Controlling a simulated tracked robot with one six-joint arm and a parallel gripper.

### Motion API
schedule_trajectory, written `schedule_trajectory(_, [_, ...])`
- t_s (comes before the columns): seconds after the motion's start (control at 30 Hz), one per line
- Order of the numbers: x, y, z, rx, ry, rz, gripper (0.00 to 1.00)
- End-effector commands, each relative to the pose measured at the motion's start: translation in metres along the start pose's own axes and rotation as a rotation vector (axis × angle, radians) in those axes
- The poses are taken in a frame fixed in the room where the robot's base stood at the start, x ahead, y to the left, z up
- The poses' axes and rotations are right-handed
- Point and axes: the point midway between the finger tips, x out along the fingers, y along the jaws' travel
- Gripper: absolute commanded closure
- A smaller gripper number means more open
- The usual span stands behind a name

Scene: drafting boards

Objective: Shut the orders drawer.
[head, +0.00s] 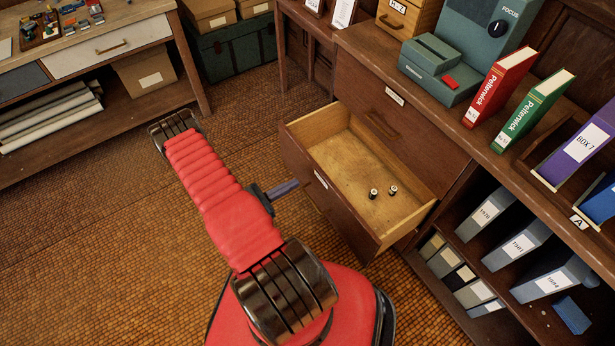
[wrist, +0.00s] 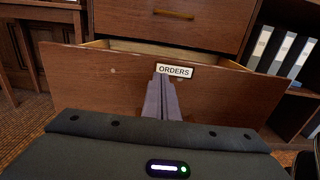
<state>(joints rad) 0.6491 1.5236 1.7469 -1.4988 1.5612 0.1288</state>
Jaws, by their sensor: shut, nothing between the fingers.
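The orders drawer (head: 300,165) is a brown wooden drawer pulled well out of its cabinet. In the wrist view its front panel (wrist: 90,85) faces me, with a white ORDERS label (wrist: 174,71). In the wrist view the fingertips (wrist: 161,77) overlap the label's left edge. I cannot tell whether they touch the panel.
A closed drawer (head: 380,105) sits above the open one. Shelves with grey binders (head: 515,245) stand to its right. A worktable (head: 110,80) is at the left, and a green trunk (head: 235,52) at the back. The tiled floor (head: 90,240) at left is clear.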

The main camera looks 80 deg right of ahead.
Motion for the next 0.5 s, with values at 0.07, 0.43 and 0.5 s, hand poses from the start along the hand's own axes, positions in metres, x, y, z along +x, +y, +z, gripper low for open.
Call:
schedule_trajectory(0.07, [0.010, -0.001, 0.000, 0.000, 0.000, -0.003, 1.00])
schedule_trajectory(0.43, [0.052, -0.001, 0.000, 0.000, -0.001, -0.002, 1.00])
schedule_trajectory(0.5, [0.059, -0.001, 0.000, 0.000, -0.001, -0.002, 1.00])
